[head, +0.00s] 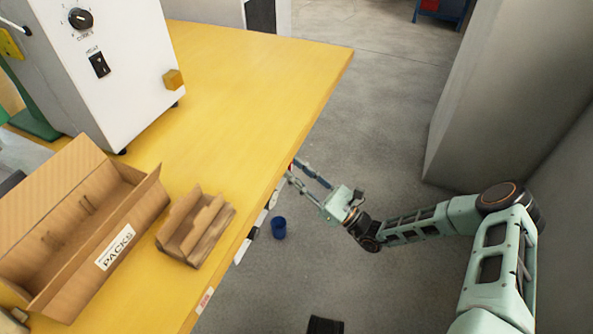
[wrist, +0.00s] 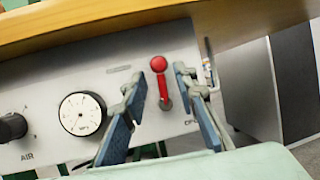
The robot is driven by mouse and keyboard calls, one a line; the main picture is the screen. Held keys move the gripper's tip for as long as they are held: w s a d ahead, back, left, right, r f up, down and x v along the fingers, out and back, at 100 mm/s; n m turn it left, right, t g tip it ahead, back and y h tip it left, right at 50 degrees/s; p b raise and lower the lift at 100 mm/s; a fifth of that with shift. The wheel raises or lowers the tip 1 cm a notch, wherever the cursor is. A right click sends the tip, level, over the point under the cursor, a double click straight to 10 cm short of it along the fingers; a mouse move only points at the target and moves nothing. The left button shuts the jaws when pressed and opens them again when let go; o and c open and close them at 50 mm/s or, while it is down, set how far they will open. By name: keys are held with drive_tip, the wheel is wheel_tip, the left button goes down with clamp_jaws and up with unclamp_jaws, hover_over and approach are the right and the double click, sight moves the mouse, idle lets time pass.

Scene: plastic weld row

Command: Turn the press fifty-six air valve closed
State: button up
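The air valve is a red lever (wrist: 161,82) with a round red ball on top, standing nearly upright on a grey metal panel (wrist: 120,82) under the bench top. My gripper (wrist: 160,76) is open in the wrist view, with one blue-padded finger on each side of the lever. I see a gap on both sides, so the fingers look apart from it. Lettering starting "OP" shows at the right of the lever, partly hidden by a finger. In the head view my gripper (head: 308,178) reaches to the bench's right edge, and the panel is mostly hidden below it.
The panel also carries a round white gauge (wrist: 82,113) and a black knob (wrist: 12,127) above the word AIR. The yellow bench (head: 250,85) holds a PACKS carton (head: 60,262), a small cardboard holder (head: 195,228) and a white machine (head: 110,75). A blue cup (head: 279,228) is on the floor.

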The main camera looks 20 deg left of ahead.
drive_tip(key=v, duration=1.2)
drive_tip(key=shift+s, duration=0.1)
